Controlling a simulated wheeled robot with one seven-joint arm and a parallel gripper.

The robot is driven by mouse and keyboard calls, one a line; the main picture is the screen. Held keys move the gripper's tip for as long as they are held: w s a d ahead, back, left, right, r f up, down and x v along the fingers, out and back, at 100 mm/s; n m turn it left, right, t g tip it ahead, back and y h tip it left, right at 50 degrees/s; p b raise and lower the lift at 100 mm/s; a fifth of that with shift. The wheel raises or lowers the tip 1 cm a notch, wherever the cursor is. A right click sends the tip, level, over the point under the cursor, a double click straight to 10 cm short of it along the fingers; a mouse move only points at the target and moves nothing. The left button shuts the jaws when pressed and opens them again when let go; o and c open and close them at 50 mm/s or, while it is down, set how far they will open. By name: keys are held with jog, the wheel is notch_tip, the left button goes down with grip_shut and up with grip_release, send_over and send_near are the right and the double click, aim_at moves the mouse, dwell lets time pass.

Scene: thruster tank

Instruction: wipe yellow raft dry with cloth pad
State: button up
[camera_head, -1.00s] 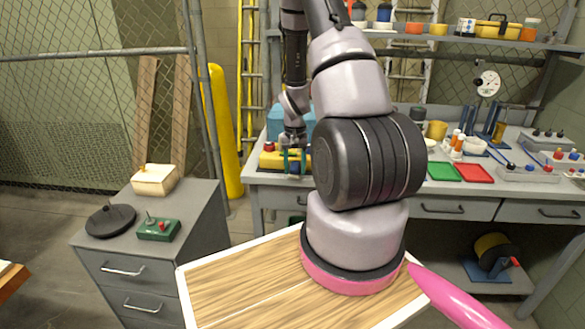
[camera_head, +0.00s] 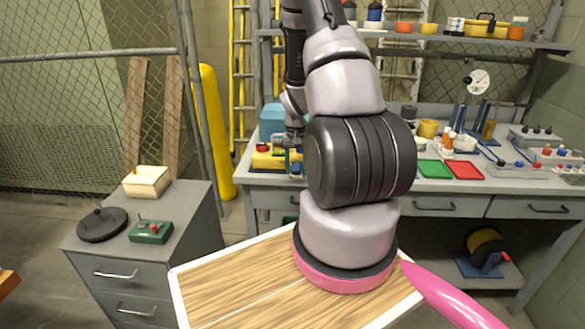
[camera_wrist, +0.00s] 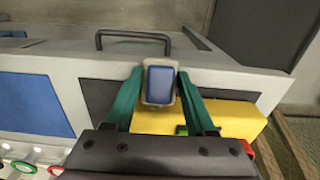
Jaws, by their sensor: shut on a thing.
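The yellow raft (camera_head: 262,160) lies on the grey workbench near its left front edge in the head view. In the wrist view the raft (camera_wrist: 222,118) is partly hidden by my gripper. My gripper (camera_wrist: 160,76) has two green fingers shut on the cloth pad (camera_wrist: 159,84), which shows as a blue face with a pale beige rim. The pad is at the raft's left part in the wrist view; I cannot tell whether it touches the raft. In the head view my gripper (camera_head: 291,162) is small at the raft's right side, and the pad is not clear.
The workbench (camera_head: 262,178) also holds a blue box (camera_head: 271,120) behind the raft, and green (camera_head: 434,169) and red (camera_head: 465,170) trays to the right. A grey cabinet (camera_head: 185,228) with a few items stands at left. A yellow post (camera_head: 214,130) stands beside the bench.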

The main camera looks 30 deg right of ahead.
jog(key=shift+s+d, duration=0.15)
jog(key=shift+d, duration=0.1)
jog(key=shift+a, duration=0.1)
jog(key=shift+w+a, duration=0.7)
jog(key=shift+a, duration=0.1)
jog(key=shift+w+a, duration=0.1)
jog(key=shift+a, duration=0.05)
jog(key=shift+w+a, duration=0.4)
jog(key=shift+a, duration=0.45)
